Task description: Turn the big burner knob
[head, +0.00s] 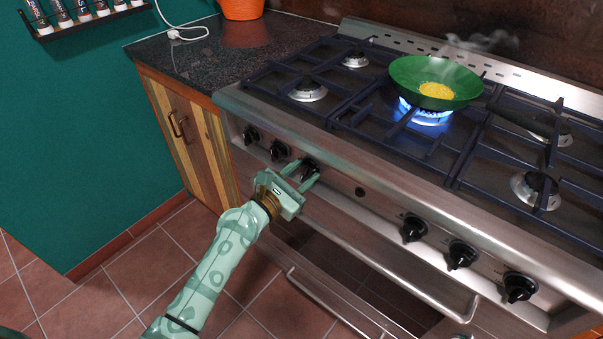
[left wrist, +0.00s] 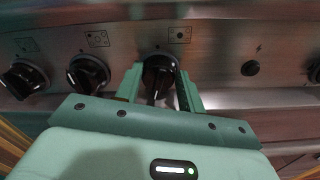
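A row of black burner knobs runs along the steel front of the stove. My left gripper (head: 303,177) is at the third knob from the left (head: 310,168), in front of the panel. In the left wrist view its two green fingers (left wrist: 160,88) stand on either side of that knob (left wrist: 159,72), whose grip points downward. The fingers are spread apart; whether they touch the knob's sides is hard to tell. A burner (head: 427,117) burns with a blue flame under a green pan (head: 408,73) holding yellow food. My right gripper is not in view.
Two more knobs (head: 250,134) sit left of the gripper, and several (head: 461,254) sit to the right. A round igniter button (left wrist: 250,68) is right of the gripped-around knob. The oven handle (head: 400,283) juts out below. Steam rises over the pan.

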